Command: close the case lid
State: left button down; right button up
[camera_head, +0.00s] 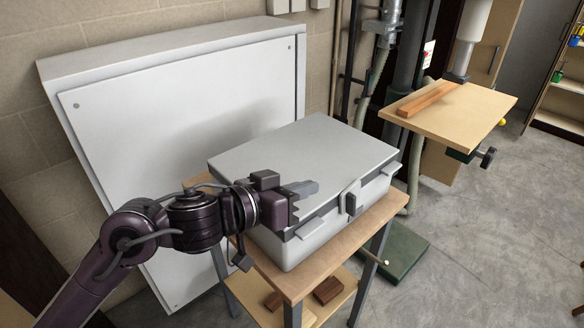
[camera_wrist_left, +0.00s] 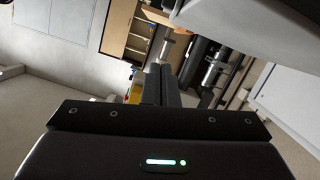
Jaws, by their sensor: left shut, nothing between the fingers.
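The light grey case (camera_head: 330,225) stands on a small wooden-topped table. Its lid (camera_head: 305,155) lies down over the case, nearly level, with a dark seam along the front edge; I cannot tell whether it is fully seated. The fingers (camera_wrist_left: 162,84) are together in the left wrist view, with a pale surface, probably the case, above right. My right gripper is not in view.
The table top (camera_head: 345,245) has a narrow bare margin around the case. A large white cabinet (camera_head: 180,110) is behind on the left. A drill-press table (camera_head: 470,112) holding a wood strip (camera_head: 427,99) is at the right. Open floor (camera_head: 500,230) lies right.

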aim_at(308, 235)
pick_arm(q)
jog(key=shift+m, duration=0.6)
jog(key=f+b, duration=0.1)
jog(key=f, duration=0.1)
jog(key=f+b, duration=0.1)
jog(key=f, duration=0.1)
jog(key=s+d+f+b, duration=0.1)
jog(key=f, duration=0.2)
jog(key=shift+f+b, duration=0.1)
jog(key=shift+b, duration=0.3)
jog(key=shift+s+d+f+b, duration=0.15)
jog(key=shift+f+b, duration=0.35)
jog(key=shift+f, duration=0.55)
